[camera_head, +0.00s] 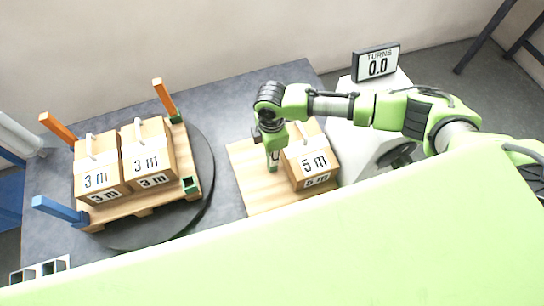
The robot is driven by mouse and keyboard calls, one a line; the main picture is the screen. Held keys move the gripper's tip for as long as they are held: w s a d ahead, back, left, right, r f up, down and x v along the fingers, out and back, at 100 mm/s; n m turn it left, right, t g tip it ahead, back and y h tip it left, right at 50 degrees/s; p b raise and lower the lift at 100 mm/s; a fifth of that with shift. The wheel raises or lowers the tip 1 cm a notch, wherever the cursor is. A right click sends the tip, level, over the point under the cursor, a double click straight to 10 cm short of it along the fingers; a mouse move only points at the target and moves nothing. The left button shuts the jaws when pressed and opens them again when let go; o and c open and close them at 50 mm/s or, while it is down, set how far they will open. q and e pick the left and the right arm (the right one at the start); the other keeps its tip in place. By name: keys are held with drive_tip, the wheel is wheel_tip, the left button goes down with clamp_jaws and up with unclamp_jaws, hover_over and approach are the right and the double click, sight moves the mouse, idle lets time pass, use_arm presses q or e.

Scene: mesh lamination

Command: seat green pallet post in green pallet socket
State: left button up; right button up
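The pallet (140,212) stands on a dark round turntable at the left. Its green socket (190,185) is at the front right corner and looks empty. Orange posts (57,129) stand at the back corners, the right one in a dark green base (176,117). A blue post (58,209) leans outward at the front left. I cannot make out a separate green post. My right gripper (273,160) points down beside the 5 m box, over the wooden board; its fingers are too small and covered to read. My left gripper is not in view.
Two 3 m boxes (147,150) fill the pallet. The 5 m box (310,160) sits on a wooden board (252,190). A compartment rack (40,270) is at lower left. Grey table between turntable and board is clear.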

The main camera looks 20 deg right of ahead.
clamp_jaws()
drive_tip(key=s+r, duration=1.3)
drive_tip(key=s, duration=0.1)
drive_tip(key=shift+p, duration=0.3)
